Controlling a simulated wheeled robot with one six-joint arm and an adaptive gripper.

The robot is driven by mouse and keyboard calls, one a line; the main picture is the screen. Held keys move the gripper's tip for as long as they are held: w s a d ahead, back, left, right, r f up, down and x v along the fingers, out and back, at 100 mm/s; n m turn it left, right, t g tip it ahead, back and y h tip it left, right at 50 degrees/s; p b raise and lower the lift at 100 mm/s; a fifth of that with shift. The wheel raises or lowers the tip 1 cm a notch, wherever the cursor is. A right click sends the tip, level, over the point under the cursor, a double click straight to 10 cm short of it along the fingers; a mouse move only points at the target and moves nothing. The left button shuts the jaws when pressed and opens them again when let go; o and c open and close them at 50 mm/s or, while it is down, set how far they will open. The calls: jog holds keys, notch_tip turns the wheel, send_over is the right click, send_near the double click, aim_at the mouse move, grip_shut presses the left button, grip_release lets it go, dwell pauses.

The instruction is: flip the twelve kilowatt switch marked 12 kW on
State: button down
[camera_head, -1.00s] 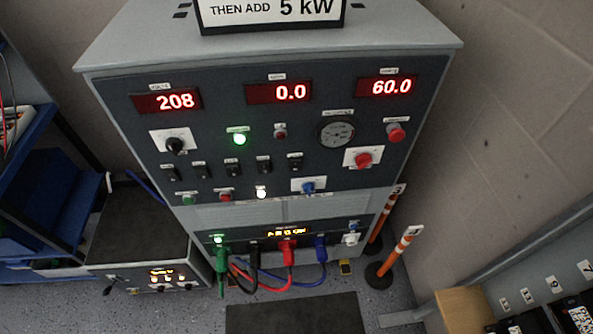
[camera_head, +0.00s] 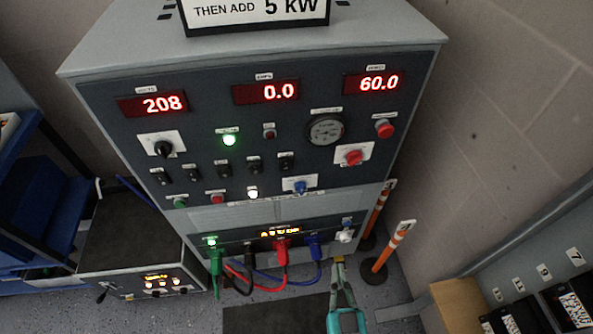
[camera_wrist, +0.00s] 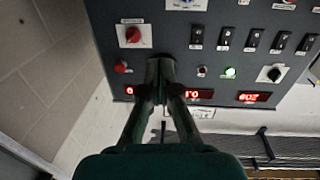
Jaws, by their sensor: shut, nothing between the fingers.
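The grey load cabinet (camera_head: 230,210) has a row of black rocker switches on its dark panel (camera_head: 240,130). In the head view they run from the left switch (camera_head: 160,177) to the right one (camera_head: 286,161). They show upside down in the wrist view, from one switch (camera_wrist: 196,36) to another (camera_wrist: 308,42). Their small labels are unreadable, so I cannot tell which is 12 kW. My gripper (camera_head: 339,264) enters low right in the head view, below the switches. In the wrist view my gripper (camera_wrist: 160,68) is shut and empty, beside the switch row and covering the gauge area.
A sign (camera_head: 255,12) reading "THEN ADD 5 kW" stands on top. Red (camera_head: 354,158) and blue (camera_head: 301,186) knobs and a red button (camera_head: 384,128) are near the switches. Coloured cables (camera_head: 275,272) plug in below. Orange posts (camera_head: 392,245) stand at right.

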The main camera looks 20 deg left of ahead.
aim_at(286, 162)
jog(key=w+a+r+y, duration=0.1)
jog(key=w+a+r, duration=0.1)
jog(key=a, duration=0.4)
jog(key=w+a+r+y, duration=0.1)
jog(key=w+a+r, duration=0.1)
jog(key=a, duration=0.4)
jog(key=shift+w+r+n, duration=0.15)
jog(key=shift+r+n, duration=0.25)
jog(key=shift+r, duration=0.35)
jog(key=shift+w, duration=0.1)
jog(key=x, duration=1.3)
jog(key=shift+w+a+r, duration=0.2)
jog(key=shift+a+r, duration=0.05)
jog(key=shift+r, duration=0.1)
jog(key=shift+w+a, duration=0.1)
jog(key=shift+w+a+r, duration=0.1)
jog(key=shift+w+r, duration=0.05)
jog(key=shift+w, duration=0.05)
jog(key=shift+s, duration=0.1)
